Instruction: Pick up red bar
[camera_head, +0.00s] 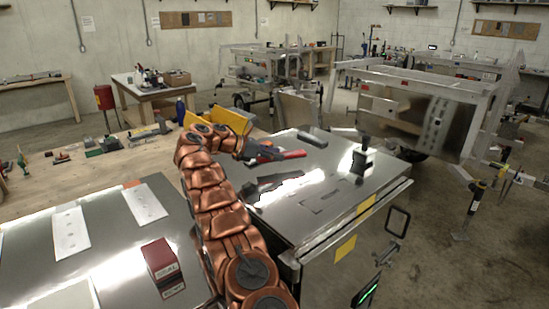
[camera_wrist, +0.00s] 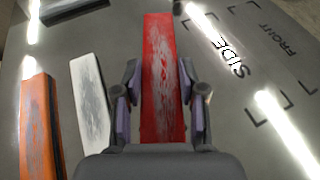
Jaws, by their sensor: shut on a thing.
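The red bar (camera_head: 292,155) lies on or just above the shiny metal box top, and I cannot tell whether it touches it. In the wrist view the red bar (camera_wrist: 160,45) runs lengthwise between my fingers, its near end close to the palm. My gripper (camera_head: 264,153) is at the bar's left end. In the wrist view my gripper (camera_wrist: 158,75) has one finger on each long side of the bar and is shut on it. The near end of the bar in the head view is hidden by my gripper.
In the wrist view a white bar (camera_wrist: 90,100) and an orange bar (camera_wrist: 39,125) lie left of the red one. A dark bar (camera_head: 312,137) lies behind it. A black upright object (camera_head: 361,160) stands on the right. A red box (camera_head: 163,266) sits on the nearer metal top.

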